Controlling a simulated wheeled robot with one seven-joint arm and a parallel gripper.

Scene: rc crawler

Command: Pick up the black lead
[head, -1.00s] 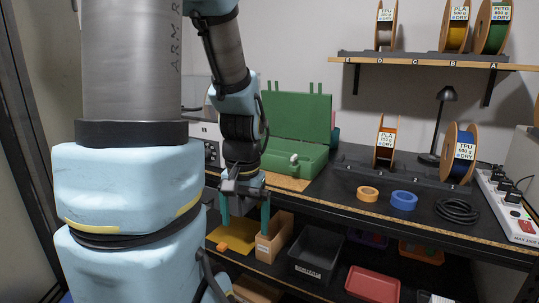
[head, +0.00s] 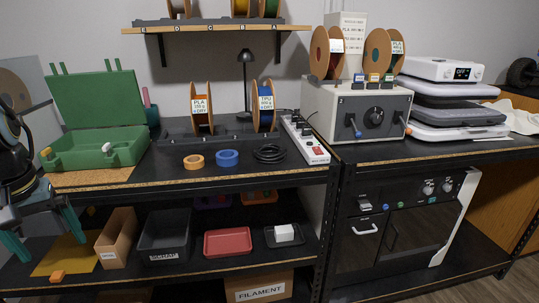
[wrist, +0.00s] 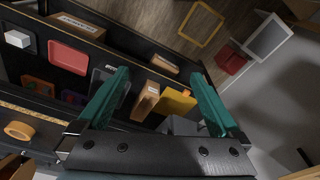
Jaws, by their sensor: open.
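The black lead (head: 270,153) lies in a flat coil on the black bench top, right of a blue tape roll (head: 228,158) and left of a white power strip (head: 305,138). My gripper (head: 48,238) is at the left edge of the head view, pointing down in front of the bench, well to the left of the lead. In the wrist view its teal fingers (wrist: 160,73) are wide apart with nothing held between them. The lead does not show in the wrist view.
An orange tape roll (head: 193,162), spools (head: 202,108) and a black lamp (head: 245,85) stand near the lead. A green case (head: 95,148) is open at left. A spool shelf (head: 215,29) hangs above. Trays (head: 228,243) sit on the lower shelf.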

